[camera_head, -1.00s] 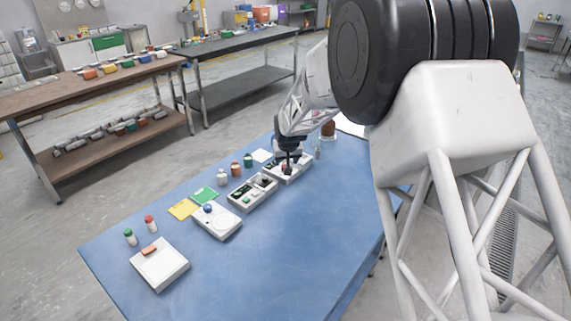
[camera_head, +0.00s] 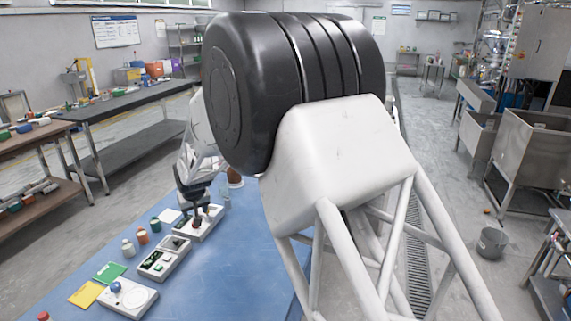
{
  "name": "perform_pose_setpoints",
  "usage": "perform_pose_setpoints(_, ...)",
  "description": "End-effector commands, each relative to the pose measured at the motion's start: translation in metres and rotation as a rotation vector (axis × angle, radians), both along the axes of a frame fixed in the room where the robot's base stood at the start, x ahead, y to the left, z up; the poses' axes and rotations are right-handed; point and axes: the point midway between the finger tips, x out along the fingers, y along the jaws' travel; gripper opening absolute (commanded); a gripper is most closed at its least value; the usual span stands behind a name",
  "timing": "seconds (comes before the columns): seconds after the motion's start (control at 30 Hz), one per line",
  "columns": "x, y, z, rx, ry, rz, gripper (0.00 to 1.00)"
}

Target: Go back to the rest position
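My gripper (camera_head: 197,215) is dark and points down at the far end of the blue table. It is over or at the farthest white device (camera_head: 208,229) in a row. The fingers are small and partly merge with the dark parts there, so I cannot tell whether they are open or hold anything. My white arm with its large black joint fills the middle of the view and hides part of the table.
The blue table (camera_head: 236,265) carries another white device (camera_head: 172,266), a white unit with a blue knob (camera_head: 143,300), several small bottles, a green card (camera_head: 109,272) and a yellow card (camera_head: 86,294). Workbenches stand at the left. A bucket (camera_head: 492,243) stands on the floor at the right.

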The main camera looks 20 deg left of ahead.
Motion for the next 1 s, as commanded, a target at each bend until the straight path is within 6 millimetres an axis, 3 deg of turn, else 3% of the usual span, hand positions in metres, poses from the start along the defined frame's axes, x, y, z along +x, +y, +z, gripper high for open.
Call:
perform_pose_setpoints(0.17, 0.002, -0.005, 0.003, 0.0, 0.0, -0.004, 0.57)
perform_pose_setpoints(0.37, 0.01, -0.036, 0.022, -0.003, 0.002, -0.034, 0.57)
perform_pose_setpoints(0.57, 0.022, -0.1, 0.058, -0.009, 0.008, -0.092, 0.57)
perform_pose_setpoints(0.73, 0.027, -0.168, 0.09, -0.017, 0.017, -0.152, 0.57)
perform_pose_setpoints(1.0, 0.02, -0.273, 0.133, -0.029, 0.032, -0.247, 0.57)
